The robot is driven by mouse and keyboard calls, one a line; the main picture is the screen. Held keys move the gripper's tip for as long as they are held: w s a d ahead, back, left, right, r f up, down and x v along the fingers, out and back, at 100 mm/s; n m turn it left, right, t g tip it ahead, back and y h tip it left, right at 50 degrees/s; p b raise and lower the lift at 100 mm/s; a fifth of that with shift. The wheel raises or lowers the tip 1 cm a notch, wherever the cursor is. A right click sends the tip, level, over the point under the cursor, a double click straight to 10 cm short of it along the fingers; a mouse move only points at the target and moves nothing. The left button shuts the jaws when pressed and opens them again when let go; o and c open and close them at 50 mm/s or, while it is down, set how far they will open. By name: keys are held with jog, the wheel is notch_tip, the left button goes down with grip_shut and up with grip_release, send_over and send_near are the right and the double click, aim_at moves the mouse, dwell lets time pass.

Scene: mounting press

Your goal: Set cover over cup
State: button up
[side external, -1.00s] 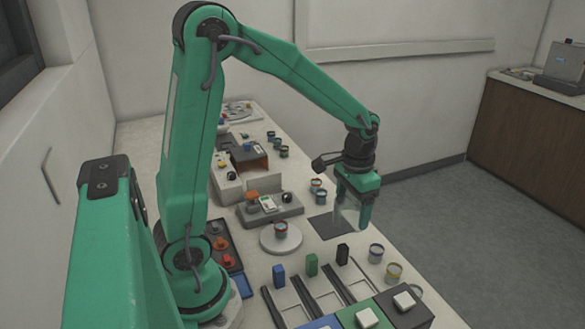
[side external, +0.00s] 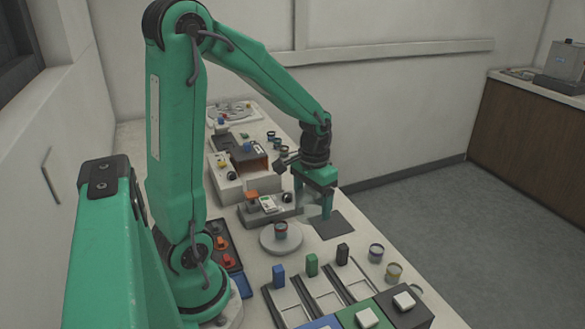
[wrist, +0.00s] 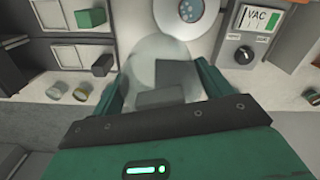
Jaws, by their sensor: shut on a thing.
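The cup (side external: 281,230), small with a red and blue band, stands upright on a round pale plate (side external: 268,243) in the side view. Both also show at the top of the wrist view, the cup (wrist: 190,10) and the plate (wrist: 173,27). My gripper (side external: 312,205) is shut on a clear, see-through cover (wrist: 150,60). The cover looks faint in the side view. My gripper and the cover are above the table, to the right of the cup and apart from it. The cover's lower rim is hard to make out.
A dark square pad (side external: 333,224) lies near my gripper. A grey unit with a dial (wrist: 244,52) marked VAC stands beside the plate. Blue, green and black blocks (side external: 312,265) stand at the slotted tracks in front. Other cups (side external: 376,252) stand near the table's right edge.

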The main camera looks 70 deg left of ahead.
aim_at(280, 222)
jog(key=s+a+f+n, duration=0.1)
jog(key=s+a+n, duration=0.1)
jog(key=s+a, duration=0.2)
jog(key=s, duration=0.2)
jog(key=shift+s+f+n, duration=0.2)
jog(key=shift+s+n, duration=0.15)
jog(key=shift+n, duration=0.05)
jog(key=shift+f, duration=0.15)
jog(key=shift+f, duration=3.05)
jog(key=shift+f, duration=0.2)
jog(key=o, duration=1)
jog(key=shift+r, duration=0.15)
jog(key=shift+r, duration=3.4)
